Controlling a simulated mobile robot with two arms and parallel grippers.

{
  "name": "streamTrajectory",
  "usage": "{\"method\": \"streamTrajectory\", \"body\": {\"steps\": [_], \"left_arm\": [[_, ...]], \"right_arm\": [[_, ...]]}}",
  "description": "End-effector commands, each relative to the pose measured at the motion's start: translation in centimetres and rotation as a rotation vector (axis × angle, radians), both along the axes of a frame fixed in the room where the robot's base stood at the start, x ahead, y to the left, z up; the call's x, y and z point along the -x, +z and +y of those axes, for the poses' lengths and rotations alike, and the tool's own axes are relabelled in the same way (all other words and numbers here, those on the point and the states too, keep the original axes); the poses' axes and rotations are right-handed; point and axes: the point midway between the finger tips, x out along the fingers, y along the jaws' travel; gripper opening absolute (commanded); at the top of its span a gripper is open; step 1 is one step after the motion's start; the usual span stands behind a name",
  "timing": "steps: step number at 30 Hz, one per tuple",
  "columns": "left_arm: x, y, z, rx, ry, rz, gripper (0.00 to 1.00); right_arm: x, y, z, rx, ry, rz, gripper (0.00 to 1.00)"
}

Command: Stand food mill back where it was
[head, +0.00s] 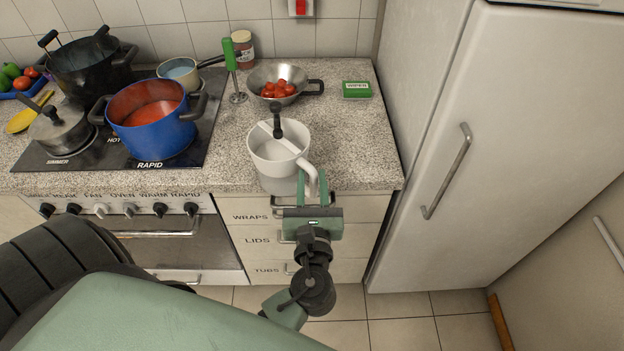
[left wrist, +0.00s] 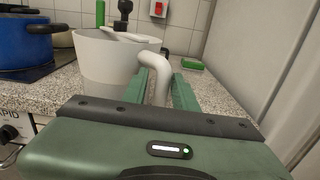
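The food mill (head: 262,161) is a white pot-shaped body with a crank bar across its top, a dark upright knob and a curved white side handle. It is upright at the front edge of the counter, its lower part overlapping that edge in the head view. My left gripper (head: 312,187) has its green fingers on both sides of the handle and looks shut on it. The left wrist view shows the handle between the fingers (left wrist: 160,90) and the mill body (left wrist: 105,60) beyond. Whether the mill's base touches the counter is unclear. My right gripper is not in view.
The counter (head: 358,150) is clear right of the mill. A blue pot (head: 160,136) is left; a fridge (head: 500,130) is right.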

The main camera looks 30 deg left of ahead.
Motion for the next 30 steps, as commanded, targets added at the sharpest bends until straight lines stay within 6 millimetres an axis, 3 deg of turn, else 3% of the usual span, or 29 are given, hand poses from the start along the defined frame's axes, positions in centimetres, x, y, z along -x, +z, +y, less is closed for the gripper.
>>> {"method": "streamTrajectory", "body": {"steps": [1, 3, 30], "left_arm": [[-0.02, 0.08, -0.01, -0.001, -0.001, -0.002, 0.11], [-0.03, 0.08, -0.01, -0.001, -0.001, -0.002, 0.0], [-0.03, 0.1, 0.03, -0.002, 0.0, -0.002, 0.0]], "right_arm": [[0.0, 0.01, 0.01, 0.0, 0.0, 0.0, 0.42], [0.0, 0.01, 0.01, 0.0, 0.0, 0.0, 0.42], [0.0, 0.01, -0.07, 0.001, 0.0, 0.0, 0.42]]}}
